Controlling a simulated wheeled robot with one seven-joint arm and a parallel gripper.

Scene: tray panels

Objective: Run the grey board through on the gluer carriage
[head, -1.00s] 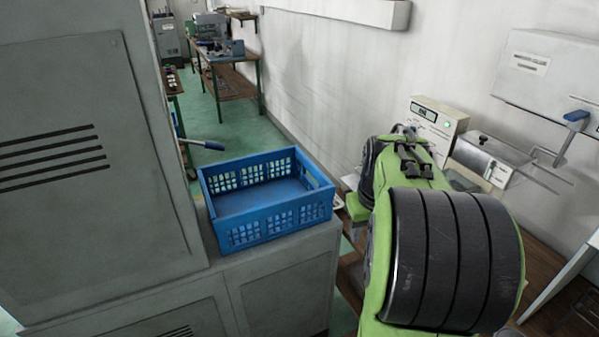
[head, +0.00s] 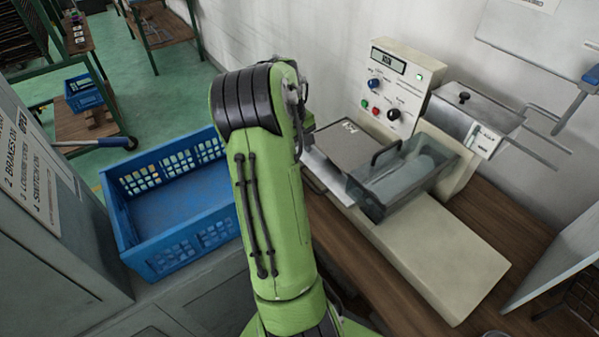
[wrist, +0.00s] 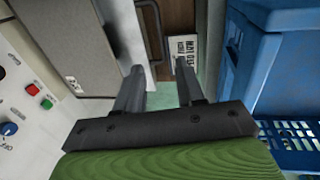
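The grey board (head: 343,143) lies flat on the gluer carriage, to the left of the clear guard (head: 405,178); it also shows at the upper left of the wrist view (wrist: 68,38). A black bar handle (head: 385,153) stands at the board's right side in the head view. A dark bar handle (wrist: 150,30) shows at the top of the wrist view. My gripper (wrist: 160,88) is open, with nothing between its fingers, and is apart from the board. In the head view my green arm hides it.
The gluer's control box (head: 388,95) stands behind the carriage, with a metal tank (head: 470,112) to its right. An empty blue crate (head: 160,215) sits left of my arm, and blue plastic (wrist: 285,60) fills the wrist view's right side.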

